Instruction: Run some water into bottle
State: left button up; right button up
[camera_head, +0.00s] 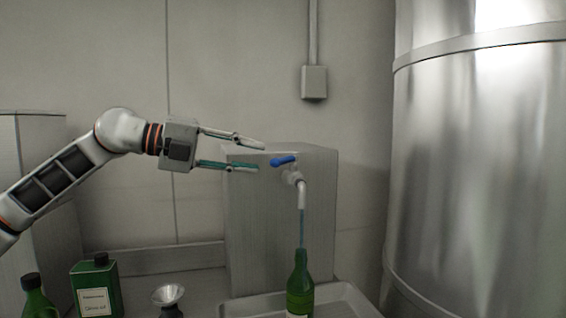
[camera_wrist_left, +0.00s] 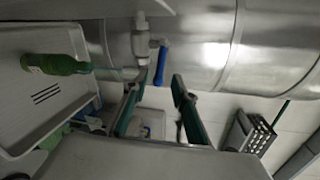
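A green bottle (camera_head: 300,287) stands upright in a pale tray (camera_head: 345,296) under the tap (camera_head: 300,190). A thin bluish stream of water (camera_head: 302,230) runs from the spout down to the bottle's mouth. The tap has a blue lever (camera_head: 283,160). My left gripper (camera_head: 262,157) is open and empty, its fingertips just left of the lever and apart from it. In the left wrist view the bottle (camera_wrist_left: 55,64), the blue lever (camera_wrist_left: 161,66) and the open left gripper (camera_wrist_left: 163,82) also show. The water level inside the bottle cannot be made out. My right gripper is not in view.
The tap comes out of a grey metal box (camera_head: 260,230). A large steel tank (camera_head: 480,170) stands at the right.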

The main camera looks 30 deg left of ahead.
aim_at(281, 161)
pick_arm(q)
jog(key=p+x, duration=0.1)
jog(key=x, duration=0.5)
jog(key=shift+d+r, duration=0.1)
jog(key=shift+w+d+f+p, duration=0.25)
jog(key=shift+w+d+p, duration=0.1)
jog(key=shift+w, duration=0.1)
grip_shut()
